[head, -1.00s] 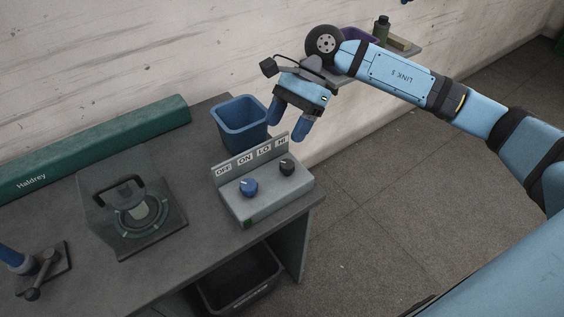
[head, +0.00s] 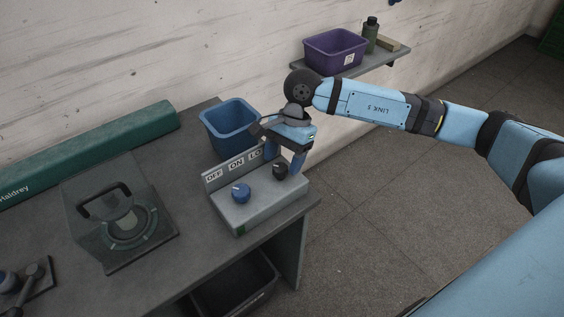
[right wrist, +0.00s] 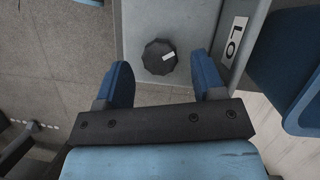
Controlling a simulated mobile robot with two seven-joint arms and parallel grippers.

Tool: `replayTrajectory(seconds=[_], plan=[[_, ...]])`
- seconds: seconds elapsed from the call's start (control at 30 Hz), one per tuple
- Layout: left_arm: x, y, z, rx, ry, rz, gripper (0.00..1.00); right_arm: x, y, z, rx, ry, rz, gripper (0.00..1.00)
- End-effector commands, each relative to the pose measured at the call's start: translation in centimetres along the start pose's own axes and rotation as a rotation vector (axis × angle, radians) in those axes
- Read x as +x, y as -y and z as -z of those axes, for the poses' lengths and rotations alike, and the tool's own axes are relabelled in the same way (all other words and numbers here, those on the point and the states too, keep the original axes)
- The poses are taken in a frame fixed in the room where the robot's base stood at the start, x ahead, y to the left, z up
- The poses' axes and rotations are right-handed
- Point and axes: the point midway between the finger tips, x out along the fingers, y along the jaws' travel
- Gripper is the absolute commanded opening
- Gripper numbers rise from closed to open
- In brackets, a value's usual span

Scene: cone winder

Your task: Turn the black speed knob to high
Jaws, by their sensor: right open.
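The black speed knob (head: 279,171) sits on the right part of the grey control box (head: 262,207). In the right wrist view the knob (right wrist: 159,57) shows a white mark pointing right, towards the side with the LO label (right wrist: 236,40). My right gripper (head: 284,161) is open, its fingers at either side of the knob. In the right wrist view the gripper (right wrist: 163,68) has a gap between each finger and the knob. The HI label is hidden behind my gripper in the head view. My left gripper is not in view.
A blue knob (head: 241,193) stands left of the black one on the box. A blue bin (head: 229,128) stands behind it. A clear-shielded unit (head: 120,220) is to the left. A shelf with a purple bin (head: 335,52) is on the wall behind my right arm.

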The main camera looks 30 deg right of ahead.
Motion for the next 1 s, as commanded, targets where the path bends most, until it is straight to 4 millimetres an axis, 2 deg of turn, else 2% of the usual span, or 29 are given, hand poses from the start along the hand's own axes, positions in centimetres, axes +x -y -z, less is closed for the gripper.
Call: replayTrajectory(seconds=[0.13,0.43,0.47,0.67,1.0], plan=[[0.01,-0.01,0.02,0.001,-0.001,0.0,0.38,1.16,0.0,-0.01,0.0,0.0,0.0,0.63],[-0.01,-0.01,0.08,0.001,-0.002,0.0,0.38,1.39,0.0,-0.02,0.0,0.0,0.0,0.63],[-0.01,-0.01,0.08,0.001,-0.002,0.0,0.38,1.39,0.0,-0.03,0.0,0.0,0.0,0.6],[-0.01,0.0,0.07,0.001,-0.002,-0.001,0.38,1.37,0.0,-0.03,0.0,0.0,0.0,0.14],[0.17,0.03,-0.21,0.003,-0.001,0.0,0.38,1.44,-0.05,0.01,0.032,0.0,0.014,0.13]])
